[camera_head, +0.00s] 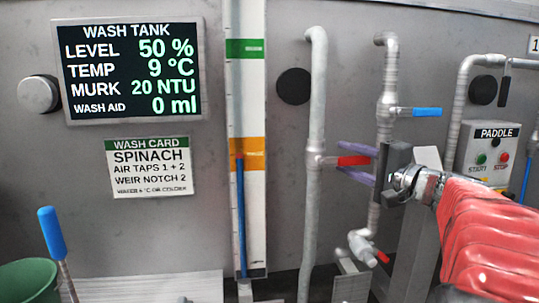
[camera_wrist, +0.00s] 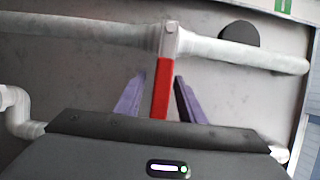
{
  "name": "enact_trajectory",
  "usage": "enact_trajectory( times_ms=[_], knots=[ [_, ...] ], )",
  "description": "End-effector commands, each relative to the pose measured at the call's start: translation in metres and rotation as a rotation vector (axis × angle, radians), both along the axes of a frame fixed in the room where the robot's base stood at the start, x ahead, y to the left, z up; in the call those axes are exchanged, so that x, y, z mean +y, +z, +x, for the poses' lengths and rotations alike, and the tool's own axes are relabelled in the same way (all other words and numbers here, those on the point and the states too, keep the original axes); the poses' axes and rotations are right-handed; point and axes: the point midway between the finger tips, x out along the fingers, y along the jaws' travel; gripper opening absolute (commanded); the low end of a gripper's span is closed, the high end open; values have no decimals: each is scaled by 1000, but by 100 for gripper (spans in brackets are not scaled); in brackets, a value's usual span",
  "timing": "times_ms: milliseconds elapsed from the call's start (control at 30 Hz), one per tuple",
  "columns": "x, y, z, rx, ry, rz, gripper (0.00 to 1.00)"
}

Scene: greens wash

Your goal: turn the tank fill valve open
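A red lever handle (camera_head: 353,160) sticks out to the right from a grey vertical pipe (camera_head: 314,210) in the head view, square to the pipe. In the wrist view the red lever (camera_wrist: 162,88) runs from its pipe fitting down between my fingers. My gripper (camera_head: 341,159) has its purple fingers on either side of the lever. The wrist view shows my gripper (camera_wrist: 160,78) open, with a gap on the left of the lever and a narrower one on the right. No label is readable on this valve.
A second pipe to the right carries a blue lever (camera_head: 420,112), and a red-handled tap (camera_head: 382,257) sits low. A paddle control box (camera_head: 492,147) is at right. The wash tank display (camera_head: 132,68) reads level 50 %. A green bucket (camera_head: 28,282) stands lower left.

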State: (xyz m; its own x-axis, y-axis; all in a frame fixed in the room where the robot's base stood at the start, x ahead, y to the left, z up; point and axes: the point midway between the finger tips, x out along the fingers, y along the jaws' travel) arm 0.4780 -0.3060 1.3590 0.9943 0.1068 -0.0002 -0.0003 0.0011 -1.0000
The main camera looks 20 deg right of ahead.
Motion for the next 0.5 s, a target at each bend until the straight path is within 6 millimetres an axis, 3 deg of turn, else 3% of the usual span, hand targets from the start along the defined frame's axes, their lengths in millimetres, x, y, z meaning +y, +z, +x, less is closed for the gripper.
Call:
enact_trajectory(
  times_ms=[200,500],
  knots=[
    [2,0,14,0,0,-1,36],
    [2,0,15,0,0,-1,35]
  ],
)
